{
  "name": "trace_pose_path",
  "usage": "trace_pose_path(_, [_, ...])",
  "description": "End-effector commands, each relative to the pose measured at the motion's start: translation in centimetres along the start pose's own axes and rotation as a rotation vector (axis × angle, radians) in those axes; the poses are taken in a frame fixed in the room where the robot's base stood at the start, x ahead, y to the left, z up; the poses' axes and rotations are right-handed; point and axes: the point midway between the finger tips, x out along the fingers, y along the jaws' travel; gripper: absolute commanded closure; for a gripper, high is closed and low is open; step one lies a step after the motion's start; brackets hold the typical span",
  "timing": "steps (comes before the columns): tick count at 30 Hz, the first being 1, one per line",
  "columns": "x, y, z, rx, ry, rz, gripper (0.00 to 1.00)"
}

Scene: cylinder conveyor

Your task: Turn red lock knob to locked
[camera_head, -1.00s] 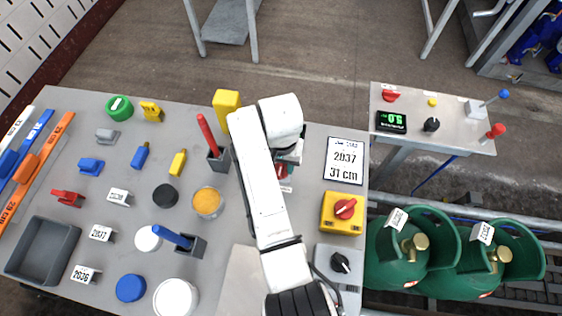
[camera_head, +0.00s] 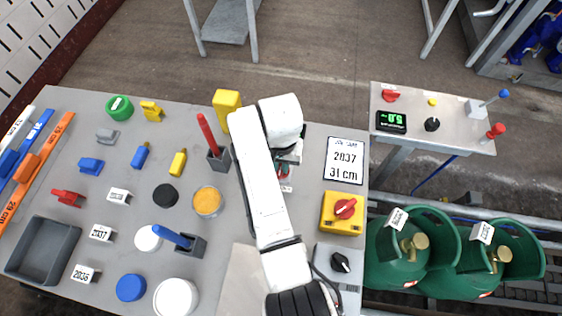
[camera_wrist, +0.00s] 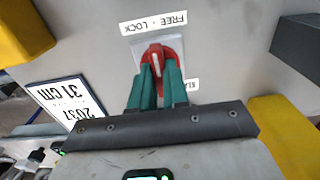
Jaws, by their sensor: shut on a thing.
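The red lock knob (camera_wrist: 157,55) shows in the wrist view, on a pale plate on the grey panel. A white stripe on it runs nearly up and down in that picture. An upside-down label "FREE - LOCK" (camera_wrist: 153,23) is just above it, with LOCK at the picture's left. My gripper (camera_wrist: 155,72) has its two green fingers shut on the knob, one on each side. In the head view my gripper (camera_head: 285,170) is low at the table, and my arm largely hides the knob.
A yellow box with a red switch (camera_head: 345,208), a grey box with a black knob (camera_head: 339,262) and a "2037 31 cm" card (camera_head: 344,160) are to the right. A yellow block (camera_head: 227,102) and a red-handled holder (camera_head: 217,157) stand left of my arm.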

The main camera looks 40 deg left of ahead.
Motion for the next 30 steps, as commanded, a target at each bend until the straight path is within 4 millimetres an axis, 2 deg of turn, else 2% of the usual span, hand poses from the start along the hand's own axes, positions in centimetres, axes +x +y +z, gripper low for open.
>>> trace_pose_path(11, [-0.25, 0.08, -0.09, -0.173, 0.001, 0.001, 1.00])
trace_pose_path(30, [-0.23, 0.09, -0.15, -0.774, 0.002, 0.002, 1.00])
